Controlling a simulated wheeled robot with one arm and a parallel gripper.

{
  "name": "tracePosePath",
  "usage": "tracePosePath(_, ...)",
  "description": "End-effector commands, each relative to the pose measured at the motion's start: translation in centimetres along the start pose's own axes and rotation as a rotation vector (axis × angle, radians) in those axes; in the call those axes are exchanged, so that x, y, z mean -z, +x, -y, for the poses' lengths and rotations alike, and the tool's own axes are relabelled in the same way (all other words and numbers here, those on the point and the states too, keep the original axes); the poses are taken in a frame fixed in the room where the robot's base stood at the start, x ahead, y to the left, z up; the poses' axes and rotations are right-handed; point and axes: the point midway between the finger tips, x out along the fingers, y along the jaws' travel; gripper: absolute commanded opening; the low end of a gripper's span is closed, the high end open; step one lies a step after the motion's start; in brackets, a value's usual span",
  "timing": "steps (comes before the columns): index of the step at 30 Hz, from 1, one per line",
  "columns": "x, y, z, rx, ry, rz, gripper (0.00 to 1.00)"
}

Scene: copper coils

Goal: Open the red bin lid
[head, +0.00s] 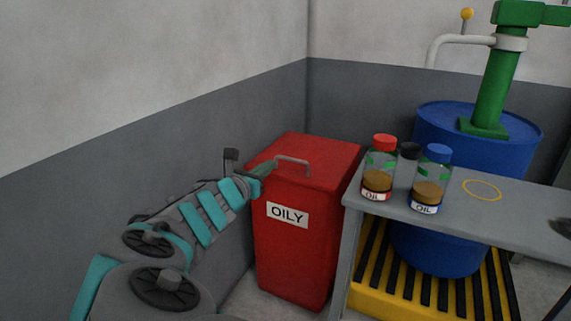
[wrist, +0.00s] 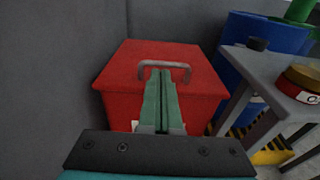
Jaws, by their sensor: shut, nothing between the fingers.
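The red bin (head: 290,240) stands in the corner, with a white "OILY" label on its front. Its red lid (head: 325,160) looks closed and flat on top. A grey bar handle (head: 293,160) sits on the lid near its front left. My gripper (head: 268,167) is shut and empty, at the front left edge of the lid near the handle. In the wrist view the green fingers (wrist: 161,75) lie together, with their tips just in front of the handle (wrist: 164,66). I cannot tell whether they touch it. The red lid (wrist: 125,62) spreads out around them.
A grey table (head: 455,205) stands close to the right of the bin, with a red-capped jar (head: 379,165), a blue-capped jar (head: 434,175) and a black-capped one. A blue drum (head: 440,250) with a green pump stands on a yellow pallet behind it. Walls close in behind and left.

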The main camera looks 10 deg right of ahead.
Motion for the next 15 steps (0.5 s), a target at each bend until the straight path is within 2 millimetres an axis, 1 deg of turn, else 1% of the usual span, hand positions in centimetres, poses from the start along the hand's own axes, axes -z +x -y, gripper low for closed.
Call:
tracePosePath(5, 0.0, 1.9, 0.2, 0.006, 0.006, -0.002, 0.00)
tracePosePath(15, 0.1, 6.9, 0.3, 0.006, 0.009, -0.004, 0.00)
